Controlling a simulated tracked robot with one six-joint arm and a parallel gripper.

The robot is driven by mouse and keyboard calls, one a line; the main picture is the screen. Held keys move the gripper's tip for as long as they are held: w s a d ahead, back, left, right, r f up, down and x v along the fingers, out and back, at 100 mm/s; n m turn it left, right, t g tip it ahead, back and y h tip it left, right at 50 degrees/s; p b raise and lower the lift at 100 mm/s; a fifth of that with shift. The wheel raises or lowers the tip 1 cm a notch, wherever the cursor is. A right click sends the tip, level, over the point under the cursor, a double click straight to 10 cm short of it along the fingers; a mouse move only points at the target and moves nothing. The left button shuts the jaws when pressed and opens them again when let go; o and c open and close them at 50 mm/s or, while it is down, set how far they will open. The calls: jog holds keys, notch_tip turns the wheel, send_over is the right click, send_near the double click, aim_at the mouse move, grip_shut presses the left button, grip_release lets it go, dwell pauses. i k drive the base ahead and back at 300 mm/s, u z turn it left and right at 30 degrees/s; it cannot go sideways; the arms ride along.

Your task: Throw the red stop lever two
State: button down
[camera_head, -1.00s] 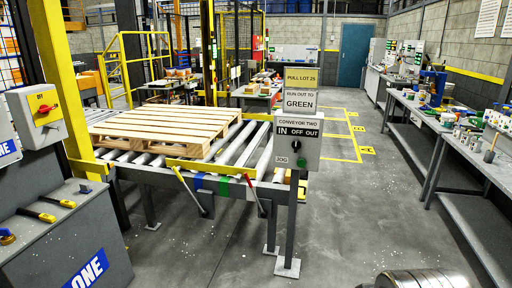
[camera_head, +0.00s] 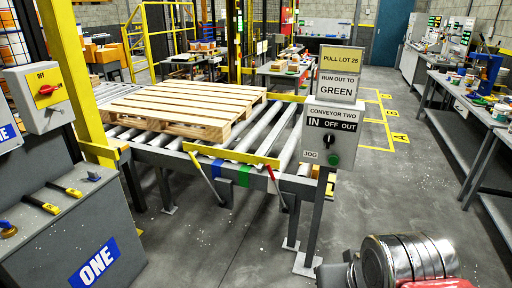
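The red stop lever (camera_head: 271,174) has a red grip on a pale shaft and stands at the conveyor's near edge, right of the green band. Its top leans to the left. A wooden pallet (camera_head: 180,103) lies on the rollers of the conveyor (camera_head: 262,132), behind a yellow bar (camera_head: 231,154). A metal cylinder with red parts, seemingly part of my arm, shows at the lower right. My gripper's fingers are not visible, and nothing of mine touches the levers.
A control box (camera_head: 331,137) marked CONVEYOR TWO stands on a post right of the levers, under signs reading PULL LOT 25 and RUN OUT TO GREEN. A grey cabinet (camera_head: 70,235) marked ONE stands at the left. Floor before the conveyor is clear.

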aim_at(286, 209)
jog(key=u, duration=0.35)
jog(key=i, duration=1.7)
jog(key=u, duration=0.65)
jog(key=i, duration=1.7)
jog(key=u, duration=0.3)
